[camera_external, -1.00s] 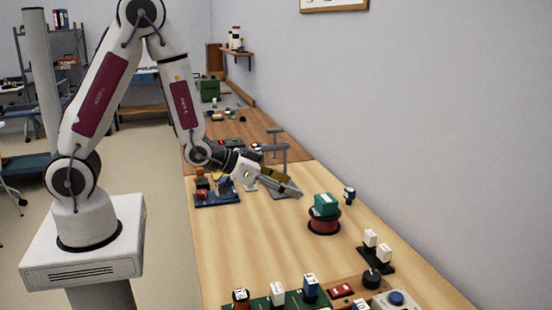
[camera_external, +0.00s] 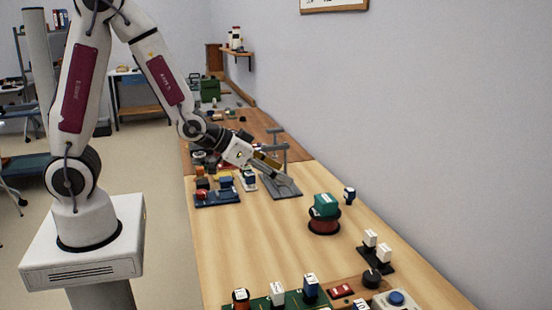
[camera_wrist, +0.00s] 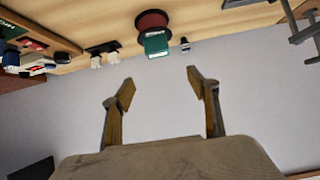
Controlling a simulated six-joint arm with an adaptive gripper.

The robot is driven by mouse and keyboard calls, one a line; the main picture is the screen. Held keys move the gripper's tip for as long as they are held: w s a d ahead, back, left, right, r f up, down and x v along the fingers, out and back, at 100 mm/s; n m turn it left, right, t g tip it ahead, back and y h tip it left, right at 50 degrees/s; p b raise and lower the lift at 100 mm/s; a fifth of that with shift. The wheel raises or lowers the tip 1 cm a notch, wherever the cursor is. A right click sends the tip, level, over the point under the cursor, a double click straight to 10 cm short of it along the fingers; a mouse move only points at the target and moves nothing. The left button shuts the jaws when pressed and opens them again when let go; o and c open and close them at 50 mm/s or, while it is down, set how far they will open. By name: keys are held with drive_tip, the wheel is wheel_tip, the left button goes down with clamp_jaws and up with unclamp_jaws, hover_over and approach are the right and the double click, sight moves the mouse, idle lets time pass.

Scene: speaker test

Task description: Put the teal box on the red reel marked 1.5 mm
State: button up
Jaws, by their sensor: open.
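The teal box (camera_external: 326,205) rests on top of the red reel (camera_external: 323,225) on the wooden bench, right of the middle in the external view. The wrist view, seen upside down, also shows the teal box (camera_wrist: 156,44) against the red reel (camera_wrist: 152,20) near the top. The reel's marking is too small to read. My gripper (camera_external: 277,167) is open and empty, raised over the bench to the left of and beyond the reel, apart from it. Its two fingers are spread in the wrist view (camera_wrist: 161,92), with only wall between them.
A grey stand (camera_external: 280,185) is close below my gripper. A blue tray with small parts (camera_external: 217,197) lies left of it. A small blue item (camera_external: 349,195) stands behind the reel. A dark holder with white blocks (camera_external: 375,255) is nearer right. The bench left of the reel is clear.

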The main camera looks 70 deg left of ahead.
drive_tip(key=s+r+g, duration=0.1)
drive_tip(key=s+r, duration=0.3)
drive_tip(key=s, duration=0.5)
drive_tip(key=s+r+g, duration=0.2)
drive_tip(key=s+r, duration=0.2)
drive_tip(key=s, duration=0.6)
drive_tip(key=s+d+r+g, duration=0.1)
drive_tip(key=s+r, duration=0.3)
drive_tip(key=s, duration=0.5)
drive_tip(key=shift+s+r+g, duration=0.2)
drive_tip(key=shift+r+g, duration=0.1)
drive_tip(key=shift+g, duration=0.4)
